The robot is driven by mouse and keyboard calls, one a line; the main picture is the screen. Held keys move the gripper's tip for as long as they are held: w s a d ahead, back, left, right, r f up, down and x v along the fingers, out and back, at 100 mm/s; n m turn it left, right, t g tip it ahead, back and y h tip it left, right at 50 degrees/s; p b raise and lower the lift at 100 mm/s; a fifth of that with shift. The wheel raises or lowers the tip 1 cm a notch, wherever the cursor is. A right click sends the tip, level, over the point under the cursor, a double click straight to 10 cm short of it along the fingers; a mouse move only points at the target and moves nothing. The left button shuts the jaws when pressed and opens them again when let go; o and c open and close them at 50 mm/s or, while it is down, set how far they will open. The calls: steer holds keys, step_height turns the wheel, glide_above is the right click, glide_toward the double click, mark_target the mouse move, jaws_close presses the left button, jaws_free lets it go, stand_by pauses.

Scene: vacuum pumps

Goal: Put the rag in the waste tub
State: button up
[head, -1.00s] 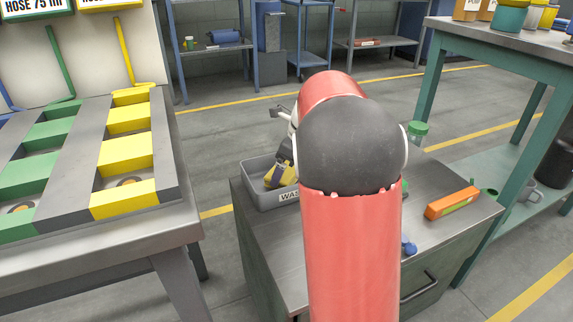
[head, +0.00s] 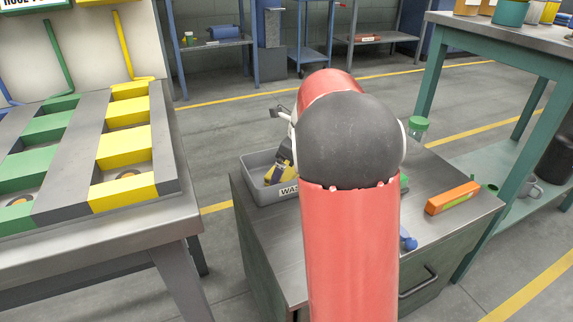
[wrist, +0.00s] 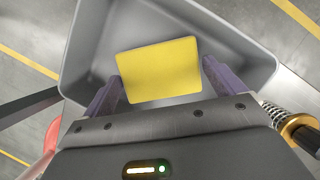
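The rag is a flat yellow rectangle (wrist: 160,70) in the wrist view, lying inside the grey waste tub (wrist: 255,62). In the head view the tub (head: 262,195) stands on the left end of the cabinet top, its label partly hidden by my arm. Yellow shows inside it beside my dark fingers. My gripper (wrist: 162,68) points down into the tub. Its purple fingers are wide apart, one on each side of the rag, with a narrow gap at the right finger. Contact at the left finger is hard to judge.
On the cabinet (head: 440,230) are an orange box (head: 453,197), a green-lidded jar (head: 418,128) and a blue item (head: 408,240). A workbench with green and yellow slots (head: 125,145) stands at the left. A teal table (head: 490,45) stands at the right.

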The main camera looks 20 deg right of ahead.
steer(key=shift+o, duration=0.2)
steer(key=p+v, duration=0.1)
steer(key=v, duration=0.7)
steer(key=shift+p, duration=0.35)
steer(key=shift+f, duration=0.1)
steer(key=shift+a, duration=0.1)
jaws_close()
stand_by(1.2)
steer(key=s+a+r+n+h+p, duration=0.1)
steer(key=s+a+n, duration=0.3)
steer(key=s+n, duration=0.4)
steer(key=s+a+r+n+t+p, duration=0.1)
steer(key=s+a+n+p, duration=0.1)
steer(key=s+a+n, duration=0.3)
steer(key=s+a+n+t+h+p, duration=0.1)
steer(key=s+a+n, duration=0.3)
steer(key=s+n, duration=0.8)
steer(key=n, duration=0.3)
steer(key=shift+s+a+r+h+p, duration=0.2)
steer(key=shift+s+r+h+p, duration=0.1)
steer(key=shift+r, duration=0.1)
